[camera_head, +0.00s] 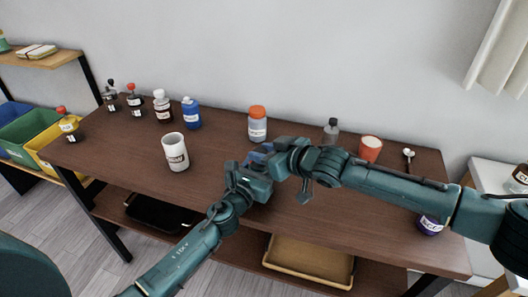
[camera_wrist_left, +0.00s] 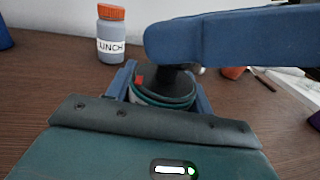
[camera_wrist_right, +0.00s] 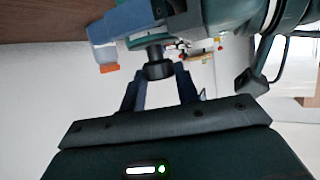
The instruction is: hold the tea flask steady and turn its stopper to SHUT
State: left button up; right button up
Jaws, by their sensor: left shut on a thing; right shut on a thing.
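The tea flask (camera_wrist_left: 165,98) is a teal round body with a dark top and a small red mark at the left of its rim. It stands between the blue fingers of my left gripper (camera_wrist_left: 162,88), which is shut on it. Its dark stopper (camera_wrist_right: 158,68) shows in the right wrist view between the fingers of my right gripper (camera_wrist_right: 160,82), which is shut on it. In the head view both grippers meet over the table's middle, the right gripper (camera_head: 267,150) coming in from the right; they hide most of the flask. I cannot read any stopper marking.
On the brown table (camera_head: 110,150) stand a white mug (camera_head: 174,152), an orange-lidded jar (camera_head: 257,124), a blue bottle (camera_head: 191,113), a dark-capped bottle (camera_head: 331,132) and a red cup (camera_head: 370,149). Several small bottles line the back left.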

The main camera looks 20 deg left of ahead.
jog(key=shift+s+a+n+g, duration=0.35)
jog(key=shift+a+n+g, duration=0.05)
jog(key=shift+w+d+n+g+y, duration=0.15)
jog(key=shift+w+n+g+y, duration=0.2)
jog(key=shift+n+g, duration=0.25)
jog(key=shift+w+d+n+g+y, duration=0.2)
jog(key=shift+n+g+y, duration=0.15)
jog(key=shift+n+g, duration=0.2)
jog(key=shift+w+r+n+g, duration=0.1)
jog(key=shift+w+n+g, duration=0.05)
jog(key=shift+n+g, duration=0.8)
jog(key=shift+w+n+g, duration=0.1)
jog(key=shift+n+g, duration=0.5)
jog(key=shift+g, duration=0.5)
jog(key=shift+d+n+g, duration=0.1)
jog(key=shift+n+g, duration=0.2)
jog(key=o, duration=1)
jog(key=shift+d, duration=0.1)
